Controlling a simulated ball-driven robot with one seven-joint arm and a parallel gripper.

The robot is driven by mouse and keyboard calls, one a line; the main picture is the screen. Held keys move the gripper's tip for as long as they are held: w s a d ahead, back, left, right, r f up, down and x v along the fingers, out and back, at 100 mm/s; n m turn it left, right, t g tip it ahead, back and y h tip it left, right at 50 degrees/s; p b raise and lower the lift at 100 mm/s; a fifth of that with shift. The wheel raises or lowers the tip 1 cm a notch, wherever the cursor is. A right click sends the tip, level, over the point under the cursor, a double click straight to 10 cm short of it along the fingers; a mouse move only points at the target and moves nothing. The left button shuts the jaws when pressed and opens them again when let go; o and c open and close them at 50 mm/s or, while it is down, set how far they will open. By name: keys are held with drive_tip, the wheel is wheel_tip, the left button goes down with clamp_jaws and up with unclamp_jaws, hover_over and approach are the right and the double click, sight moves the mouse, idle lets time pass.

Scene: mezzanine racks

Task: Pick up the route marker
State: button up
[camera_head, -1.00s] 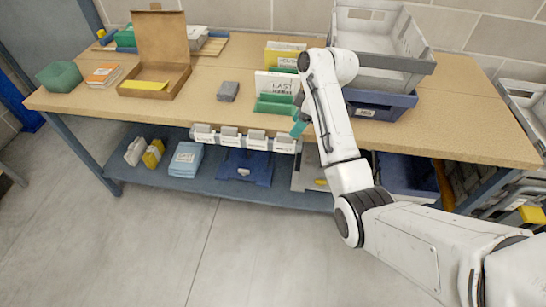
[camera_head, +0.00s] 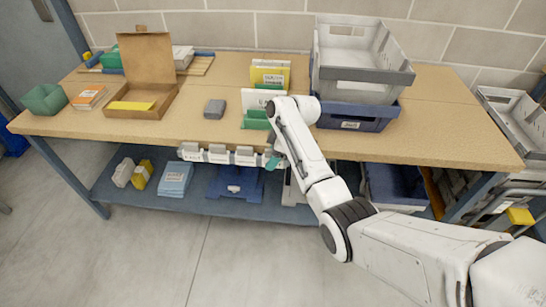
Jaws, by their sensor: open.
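Two lettered cards stand on the bench that could be the route marker; I cannot tell which is meant. A white card (camera_head: 258,97) stands in a green holder (camera_head: 254,121), its right side hidden by my arm. A yellow-framed card (camera_head: 270,73) stands upright behind it, its lettering too small to read surely. My gripper (camera_head: 273,162), with teal fingers, is open at the bench's front edge, below and in front of the green holder and apart from both cards. My arm partly hides it.
A grey block (camera_head: 214,109) lies left of the cards. An open cardboard box (camera_head: 148,72) stands further left. Right are a grey crate (camera_head: 366,70) and a blue bin (camera_head: 357,117). White label holders (camera_head: 217,154) line the bench front. The wooden top between is clear.

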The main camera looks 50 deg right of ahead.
drive_tip(key=shift+a+f, duration=0.1)
drive_tip(key=shift+f, duration=0.1)
drive_tip(key=shift+c, duration=0.4)
drive_tip(key=c, duration=1)
drive_tip(key=shift+o, duration=0.2)
drive_tip(key=shift+w, duration=0.1)
